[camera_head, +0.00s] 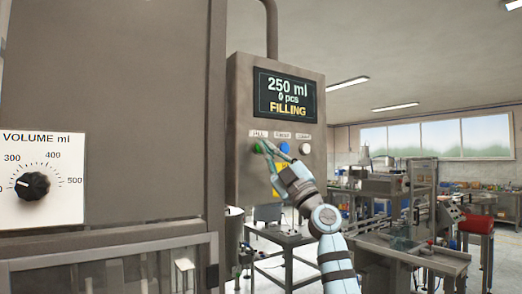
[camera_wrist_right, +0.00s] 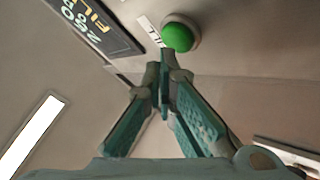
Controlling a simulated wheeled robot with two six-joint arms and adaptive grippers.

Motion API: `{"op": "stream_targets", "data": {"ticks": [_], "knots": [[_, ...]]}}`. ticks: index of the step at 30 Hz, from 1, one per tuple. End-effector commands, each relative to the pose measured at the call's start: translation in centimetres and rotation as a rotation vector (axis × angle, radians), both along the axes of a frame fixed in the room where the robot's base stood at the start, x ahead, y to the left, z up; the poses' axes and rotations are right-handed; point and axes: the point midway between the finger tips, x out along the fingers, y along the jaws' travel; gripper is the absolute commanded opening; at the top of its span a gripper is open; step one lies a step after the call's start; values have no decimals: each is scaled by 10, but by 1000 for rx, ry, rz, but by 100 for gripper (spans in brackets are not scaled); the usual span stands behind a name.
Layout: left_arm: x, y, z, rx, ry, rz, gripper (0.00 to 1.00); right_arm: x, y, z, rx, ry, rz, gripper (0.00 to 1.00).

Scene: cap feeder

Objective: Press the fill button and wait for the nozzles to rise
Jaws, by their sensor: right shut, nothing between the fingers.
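The green fill button (camera_head: 258,148) sits under a FILL label on the grey control panel (camera_head: 239,100). It also shows in the right wrist view (camera_wrist_right: 178,37). The panel's display (camera_head: 287,96) reads 250 ml, 0 pcs, FILLING. My right gripper (camera_head: 266,145) is shut and empty, its fingertips right at the fill button. In the right wrist view its tips (camera_wrist_right: 166,56) lie at the button's edge; I cannot tell whether they touch it. The nozzles are not in view. My left gripper is not in view.
A blue button (camera_head: 285,148) and a white button (camera_head: 305,149) sit to the right of the green one. A volume knob (camera_head: 33,186) is on the large machine at left. A workbench (camera_head: 405,250) with equipment stands behind on the right.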

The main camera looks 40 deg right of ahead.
Motion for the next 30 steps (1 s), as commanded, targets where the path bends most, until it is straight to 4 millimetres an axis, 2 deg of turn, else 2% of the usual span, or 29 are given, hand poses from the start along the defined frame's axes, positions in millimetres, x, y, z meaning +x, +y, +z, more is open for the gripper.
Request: {"op": "stream_targets", "data": {"ticks": [13, 24, 30], "knots": [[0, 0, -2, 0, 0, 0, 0, -6, 0, 0, -2, -1, -2, 0], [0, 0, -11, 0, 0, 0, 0, -42, 0, -2, -4, -1, -4, 0], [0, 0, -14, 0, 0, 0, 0, -54, 1, -1, -1, 0, -1, 0]]}}
